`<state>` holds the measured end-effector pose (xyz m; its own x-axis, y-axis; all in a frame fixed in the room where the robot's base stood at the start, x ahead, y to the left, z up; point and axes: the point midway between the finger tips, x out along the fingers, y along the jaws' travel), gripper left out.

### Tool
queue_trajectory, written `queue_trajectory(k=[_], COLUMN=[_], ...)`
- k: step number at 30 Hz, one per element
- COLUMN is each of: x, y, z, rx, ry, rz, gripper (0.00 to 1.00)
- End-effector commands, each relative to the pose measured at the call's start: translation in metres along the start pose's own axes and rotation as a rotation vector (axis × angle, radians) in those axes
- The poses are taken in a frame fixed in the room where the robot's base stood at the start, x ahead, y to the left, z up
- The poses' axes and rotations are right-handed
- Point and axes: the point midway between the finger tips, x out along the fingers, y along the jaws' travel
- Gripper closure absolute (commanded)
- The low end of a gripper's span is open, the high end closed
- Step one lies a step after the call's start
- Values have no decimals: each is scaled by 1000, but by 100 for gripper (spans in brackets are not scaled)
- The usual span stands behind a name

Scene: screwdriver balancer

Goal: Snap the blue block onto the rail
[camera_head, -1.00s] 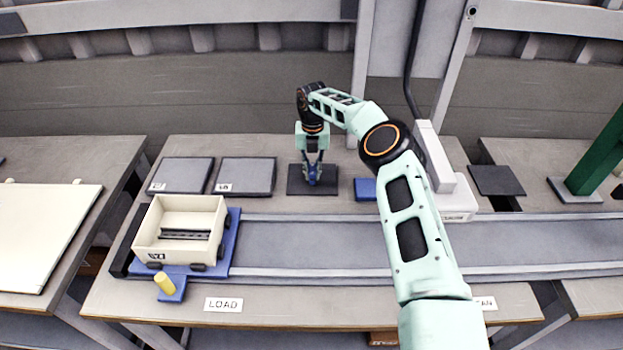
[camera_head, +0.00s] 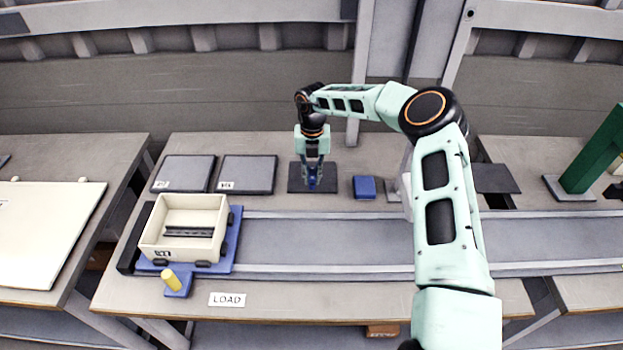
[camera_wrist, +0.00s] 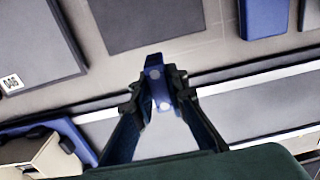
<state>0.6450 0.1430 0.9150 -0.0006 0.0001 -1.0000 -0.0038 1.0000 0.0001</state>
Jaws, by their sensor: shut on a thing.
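My gripper (camera_head: 312,178) is over the dark square pad (camera_head: 335,178) behind the conveyor, pointing down. In the wrist view its two fingers (camera_wrist: 158,95) are shut on a small upright blue block (camera_wrist: 154,72) with pale round spots. In the head view the block is mostly hidden by the fingers, and I cannot tell whether it touches the pad. The dark rail (camera_head: 188,232) lies across the floor of the open cream box (camera_head: 158,213), which sits on a blue base at the left end of the conveyor, to the left of my gripper.
Another blue piece (camera_head: 364,187) lies on the table right of the pad. Two grey labelled plates (camera_head: 247,174) lie left of it. A yellow peg (camera_head: 171,280) stands at the cream box's front. The conveyor's middle (camera_head: 320,245) is clear. A green post (camera_head: 595,155) stands far right.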

Motion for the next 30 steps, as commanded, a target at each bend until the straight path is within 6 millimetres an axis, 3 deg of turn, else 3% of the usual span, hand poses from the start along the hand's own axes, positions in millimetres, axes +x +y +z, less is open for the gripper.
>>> queue_trajectory(k=[30], x=[-34], y=[-1], z=[-149], rx=[-2], ry=[-1], rz=[-2], gripper=[100])
